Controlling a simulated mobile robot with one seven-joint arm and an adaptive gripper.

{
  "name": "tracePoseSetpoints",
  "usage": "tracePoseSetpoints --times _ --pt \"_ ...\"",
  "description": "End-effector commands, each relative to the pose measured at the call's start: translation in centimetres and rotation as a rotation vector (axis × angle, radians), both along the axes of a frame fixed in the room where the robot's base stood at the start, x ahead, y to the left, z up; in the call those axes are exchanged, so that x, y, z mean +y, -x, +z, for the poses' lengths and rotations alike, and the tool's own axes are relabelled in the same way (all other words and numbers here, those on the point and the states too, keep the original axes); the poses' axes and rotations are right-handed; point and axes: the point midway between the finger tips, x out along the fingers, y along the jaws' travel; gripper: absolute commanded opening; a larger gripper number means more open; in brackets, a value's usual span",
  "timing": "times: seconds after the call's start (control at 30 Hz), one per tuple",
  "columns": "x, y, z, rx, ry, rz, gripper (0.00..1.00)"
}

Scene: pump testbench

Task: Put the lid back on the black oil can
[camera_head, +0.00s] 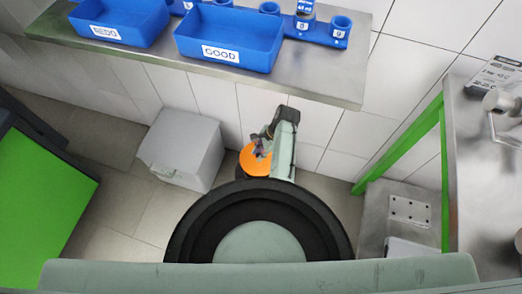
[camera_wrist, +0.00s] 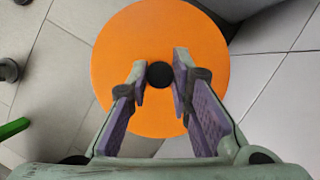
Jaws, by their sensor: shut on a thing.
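The orange round lid (camera_wrist: 160,35) with a small black knob (camera_wrist: 160,74) fills the middle of the wrist view. My gripper (camera_wrist: 160,80) has its two purple-padded fingers on either side of the knob and is shut on it. In the head view the lid (camera_head: 249,161) lies under my gripper (camera_head: 261,152), near the floor between the grey box and my base. A dark form, apparently the black oil can (camera_head: 242,174), shows just below the lid. Most of it is hidden, so I cannot tell whether the lid touches it or sits level on it.
A grey lidded box (camera_head: 182,148) stands on the floor to the left. A steel shelf (camera_head: 330,88) with blue trays (camera_head: 228,45) runs above along the tiled wall. A green-legged bench (camera_head: 418,140) is at right, and a green-panelled unit (camera_head: 40,210) at left.

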Motion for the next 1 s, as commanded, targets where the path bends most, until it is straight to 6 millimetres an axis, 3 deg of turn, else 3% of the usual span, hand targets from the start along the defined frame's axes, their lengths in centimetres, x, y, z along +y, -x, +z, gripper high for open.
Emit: tracePoseSetpoints --times 1.0 --pt "-0.1 0.0 -6.5 -0.002 0.001 -0.021 0.0"
